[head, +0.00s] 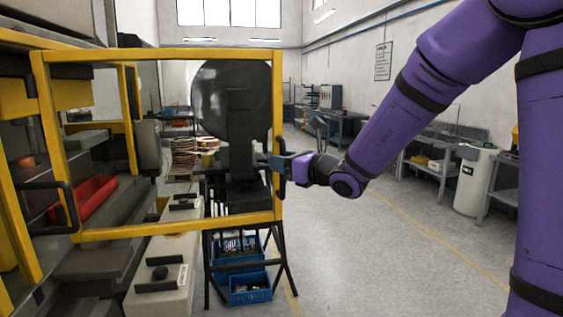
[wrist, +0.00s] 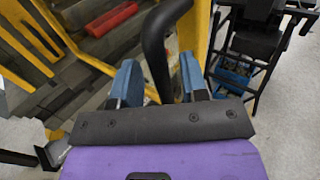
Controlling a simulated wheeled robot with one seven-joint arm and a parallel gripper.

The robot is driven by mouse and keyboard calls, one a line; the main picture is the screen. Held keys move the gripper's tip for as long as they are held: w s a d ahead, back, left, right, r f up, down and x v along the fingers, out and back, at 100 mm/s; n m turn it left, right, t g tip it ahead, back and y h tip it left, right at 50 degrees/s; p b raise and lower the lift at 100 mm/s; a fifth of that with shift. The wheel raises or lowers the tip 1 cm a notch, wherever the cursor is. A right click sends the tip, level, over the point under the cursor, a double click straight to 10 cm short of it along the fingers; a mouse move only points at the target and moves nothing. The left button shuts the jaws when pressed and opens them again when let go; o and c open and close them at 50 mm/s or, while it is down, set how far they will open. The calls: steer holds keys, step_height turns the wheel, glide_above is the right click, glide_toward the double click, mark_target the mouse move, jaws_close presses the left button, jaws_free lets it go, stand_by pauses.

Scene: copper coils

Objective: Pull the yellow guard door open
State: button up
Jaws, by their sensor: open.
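The yellow guard door (head: 160,54) is a rectangular yellow frame across the left half of the head view. Machine parts show through it. My gripper (head: 280,162) is at its right upright, with blue fingers partly hidden by the frame. In the wrist view, a curved black handle (wrist: 155,45) runs down between the two blue fingers of my gripper (wrist: 160,82). The fingers stand apart on either side of its lower part, and I cannot tell whether they touch it. A yellow upright (wrist: 197,35) is just behind the handle.
Another black handle (head: 68,206) shows at lower left. A red tray (head: 97,196) lies inside the machine. A black stand with blue bins (head: 250,288) is behind the door's lower right. Grey floor (head: 370,240) is open to the right, with benches and a white drum (head: 473,182) beyond.

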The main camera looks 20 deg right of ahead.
steer(key=v, duration=1)
steer(key=shift+s, duration=0.2)
steer(key=s+a+f+n+g, duration=0.1)
steer(key=s+a+n+g, duration=0.35)
steer(key=s+n, duration=0.35)
steer(key=s+a+n+g, duration=0.3)
steer(key=s+n+g, duration=0.3)
steer(key=s+n, duration=0.25)
steer(key=s+d+n+h, duration=0.9)
steer(key=d+n+h, duration=0.1)
steer(key=d+n, duration=0.1)
steer(key=shift+s+d+r+n+t, duration=0.15)
steer(key=shift+d+r+n+t, duration=0.2)
steer(key=shift+n, duration=0.4)
